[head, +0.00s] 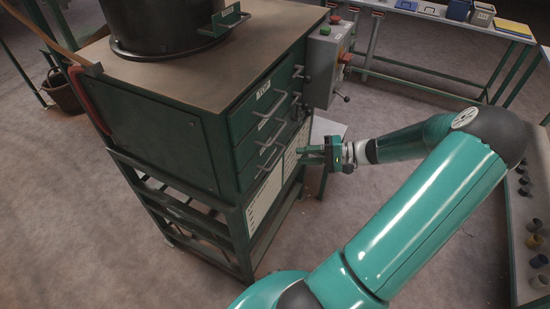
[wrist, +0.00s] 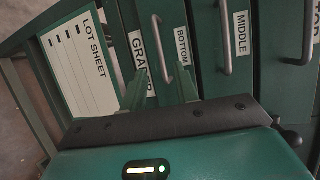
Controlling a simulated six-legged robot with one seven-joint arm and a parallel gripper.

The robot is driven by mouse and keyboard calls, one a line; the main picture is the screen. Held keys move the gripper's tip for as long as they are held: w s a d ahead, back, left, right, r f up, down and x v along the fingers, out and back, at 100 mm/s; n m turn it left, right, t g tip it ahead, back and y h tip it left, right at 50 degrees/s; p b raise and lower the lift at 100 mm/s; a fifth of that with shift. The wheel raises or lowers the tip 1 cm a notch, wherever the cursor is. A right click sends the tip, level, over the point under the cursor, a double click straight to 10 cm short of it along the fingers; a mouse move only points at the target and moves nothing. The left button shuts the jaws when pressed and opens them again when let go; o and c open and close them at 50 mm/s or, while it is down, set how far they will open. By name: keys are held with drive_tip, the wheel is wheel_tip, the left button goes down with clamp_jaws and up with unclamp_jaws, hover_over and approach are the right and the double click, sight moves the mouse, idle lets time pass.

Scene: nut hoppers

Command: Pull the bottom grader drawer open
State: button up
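The green cabinet holds a stack of labelled drawers with metal bar handles, all looking shut. The bottom drawer (head: 254,164) is the lowest; its bar handle (wrist: 158,45) shows beside the BOTTOM label (wrist: 182,46) in the wrist view. My gripper (head: 303,154) is in front of the drawer face, to the right of the bottom handle in the head view. In the wrist view my gripper (wrist: 163,78) has its two green fingers apart, with the bottom handle appearing between them. I see no clear contact; the depth gap is hard to tell.
The middle drawer handle (wrist: 225,42) lies close by. A LOT SHEET board (wrist: 82,65) is below the drawers. A grey control box (head: 327,65) with knobs juts from the cabinet's right side. A bench (head: 530,289) with small cups stands at right. Floor before the cabinet is open.

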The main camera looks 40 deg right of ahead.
sight(277, 158)
drive_tip(key=x, duration=0.9)
drive_tip(key=shift+s, duration=0.1)
drive_tip(key=shift+c, duration=0.2)
clamp_jaws()
